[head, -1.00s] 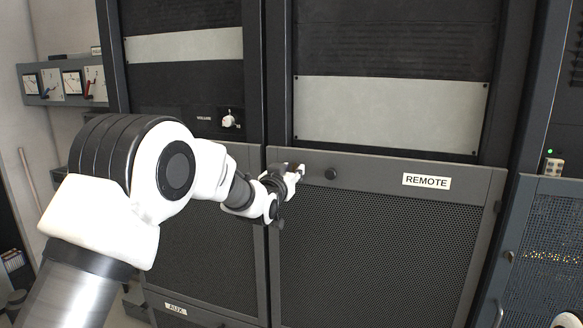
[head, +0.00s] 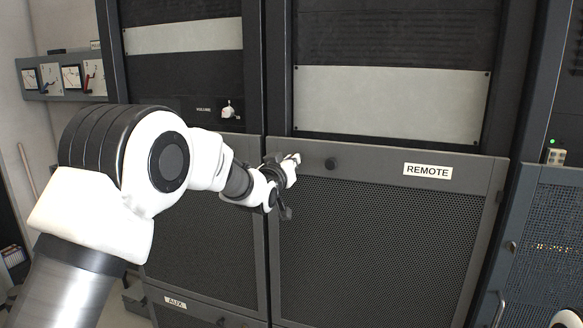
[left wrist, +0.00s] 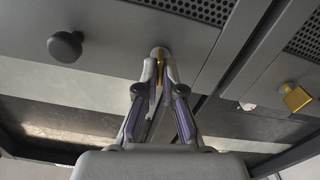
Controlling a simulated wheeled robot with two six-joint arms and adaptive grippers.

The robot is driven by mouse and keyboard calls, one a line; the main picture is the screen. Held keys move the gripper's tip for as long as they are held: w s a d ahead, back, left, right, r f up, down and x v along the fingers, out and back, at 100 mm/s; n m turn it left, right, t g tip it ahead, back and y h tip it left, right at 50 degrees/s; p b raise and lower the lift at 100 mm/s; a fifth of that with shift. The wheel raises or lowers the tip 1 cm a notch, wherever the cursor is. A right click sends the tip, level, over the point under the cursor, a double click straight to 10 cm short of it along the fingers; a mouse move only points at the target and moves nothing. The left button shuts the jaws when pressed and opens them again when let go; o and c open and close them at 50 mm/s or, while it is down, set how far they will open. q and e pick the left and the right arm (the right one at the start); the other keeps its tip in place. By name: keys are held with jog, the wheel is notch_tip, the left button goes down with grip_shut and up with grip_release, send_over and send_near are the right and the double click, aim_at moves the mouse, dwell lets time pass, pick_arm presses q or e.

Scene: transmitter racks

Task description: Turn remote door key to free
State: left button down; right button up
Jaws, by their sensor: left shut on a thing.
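The remote door (head: 385,240) is a grey mesh panel with a white REMOTE label (head: 428,171); it looks closed. My left gripper (head: 291,164) is at the door's upper left corner. In the left wrist view, my left gripper (left wrist: 160,62) is shut on the brass-coloured remote door key (left wrist: 159,77), of which only a thin strip shows between the fingers. The fingertips are at a round lock (left wrist: 160,52) on the door frame. The key's exact angle is hidden by the fingers. My right gripper is not in view.
A black round knob (head: 331,164) stands out on the remote door, right of my left gripper; it also shows in the left wrist view (left wrist: 65,47). A brass key or lock (left wrist: 295,97) sits on the neighbouring door. A blue mesh cabinet (head: 545,250) stands at right.

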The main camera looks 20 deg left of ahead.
pick_arm(q)
jog(key=shift+a+f+n+b, duration=0.1)
jog(key=shift+n+b, duration=2.55)
jog(key=shift+n, duration=5.15)
jog(key=c, duration=1.3)
grip_release()
